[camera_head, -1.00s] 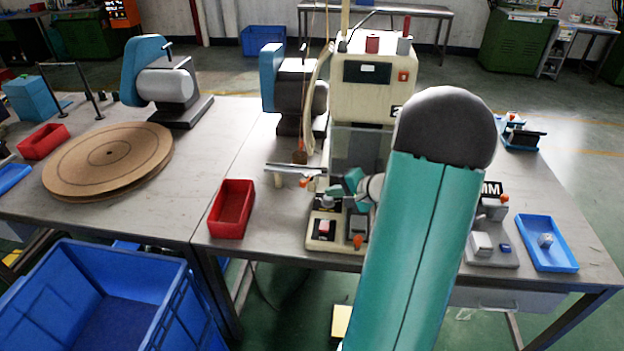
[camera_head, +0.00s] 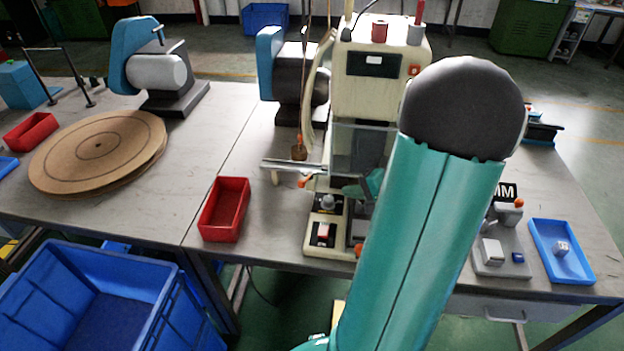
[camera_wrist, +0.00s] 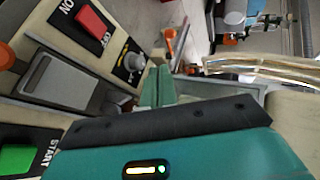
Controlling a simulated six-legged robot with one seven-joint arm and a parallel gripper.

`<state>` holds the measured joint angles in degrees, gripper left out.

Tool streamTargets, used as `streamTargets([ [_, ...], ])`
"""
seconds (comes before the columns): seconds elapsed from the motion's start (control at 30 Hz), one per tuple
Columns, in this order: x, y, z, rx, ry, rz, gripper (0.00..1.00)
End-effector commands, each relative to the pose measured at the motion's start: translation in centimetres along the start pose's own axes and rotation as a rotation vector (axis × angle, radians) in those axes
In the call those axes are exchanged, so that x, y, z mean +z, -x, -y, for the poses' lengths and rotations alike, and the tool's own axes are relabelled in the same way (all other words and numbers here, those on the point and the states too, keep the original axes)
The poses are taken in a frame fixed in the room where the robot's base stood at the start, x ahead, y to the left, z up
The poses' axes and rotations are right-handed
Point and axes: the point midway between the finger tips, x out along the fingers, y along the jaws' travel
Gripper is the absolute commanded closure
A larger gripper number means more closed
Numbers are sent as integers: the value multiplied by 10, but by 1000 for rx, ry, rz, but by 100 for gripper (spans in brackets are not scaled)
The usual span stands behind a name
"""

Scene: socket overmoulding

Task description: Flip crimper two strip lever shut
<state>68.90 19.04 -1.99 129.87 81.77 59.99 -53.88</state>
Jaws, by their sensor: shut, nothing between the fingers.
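The crimper (camera_head: 380,100) is a cream machine with a dark panel, at the middle of the bench in the head view. An orange-tipped lever (camera_head: 305,182) sticks out at its left side; an orange tip also shows in the wrist view (camera_wrist: 169,33), just beyond my fingertips. A second orange tip (camera_head: 358,250) is low at the crimper's front, and one shows at the left edge of the wrist view (camera_wrist: 5,56). I cannot tell which is the strip lever. My gripper (camera_wrist: 156,88) is shut and empty, beside the grey knob (camera_wrist: 133,62). In the head view my arm partly hides it.
The crimper's base carries a red switch (camera_wrist: 90,20) and a green START button (camera_wrist: 15,159). A thin metal rail (camera_head: 292,165) juts left. A red bin (camera_head: 224,209) is left of the crimper; a blue tray (camera_head: 561,252) is at right. Bench between red bin and crimper is clear.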

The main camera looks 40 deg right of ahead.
Motion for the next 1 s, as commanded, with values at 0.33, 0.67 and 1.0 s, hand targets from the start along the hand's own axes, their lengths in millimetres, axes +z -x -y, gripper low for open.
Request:
streamTargets([
  [0.33, 7, 7, -3, -2, -1, -3, 100],
  [0.67, 7, -5, -3, -2, -1, 0, 100],
  [1.0, 6, -70, -3, -2, -2, 2, 100],
])
